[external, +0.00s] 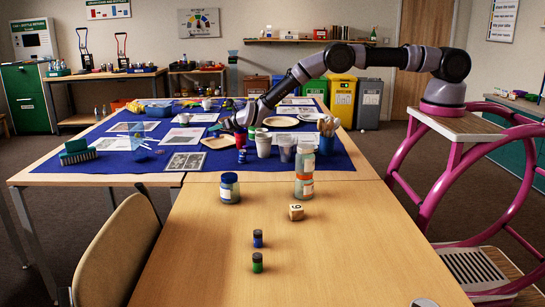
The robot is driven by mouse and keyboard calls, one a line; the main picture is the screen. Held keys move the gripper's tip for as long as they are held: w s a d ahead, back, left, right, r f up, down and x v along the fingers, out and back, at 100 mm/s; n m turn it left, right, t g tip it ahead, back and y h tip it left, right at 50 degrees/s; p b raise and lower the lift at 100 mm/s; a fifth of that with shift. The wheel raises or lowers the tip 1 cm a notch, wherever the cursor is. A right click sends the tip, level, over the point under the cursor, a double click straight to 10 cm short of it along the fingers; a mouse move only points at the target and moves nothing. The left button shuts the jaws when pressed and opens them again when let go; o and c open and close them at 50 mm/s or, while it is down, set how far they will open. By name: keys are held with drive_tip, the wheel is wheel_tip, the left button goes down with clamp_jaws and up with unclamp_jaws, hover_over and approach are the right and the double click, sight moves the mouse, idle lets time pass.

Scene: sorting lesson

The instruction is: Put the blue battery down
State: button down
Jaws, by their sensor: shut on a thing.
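My gripper (232,126) is above the blue cloth, near the middle of the far table. The fingers are small and dark here, so the exact hold is hard to see. Another small blue item (241,156) shows just below it; I cannot tell whether they touch. A blue battery with a dark top (258,239) stands upright on the bare near table, behind a green one (257,263).
White cups (264,146) stand close right of my gripper. A chair (125,250) is at left.

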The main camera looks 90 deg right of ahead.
drive_tip(key=shift+f, duration=5.35)
drive_tip(key=shift+f, duration=0.2)
drive_tip(key=c, duration=0.6)
unclamp_jaws()
drive_tip(key=shift+r, duration=0.15)
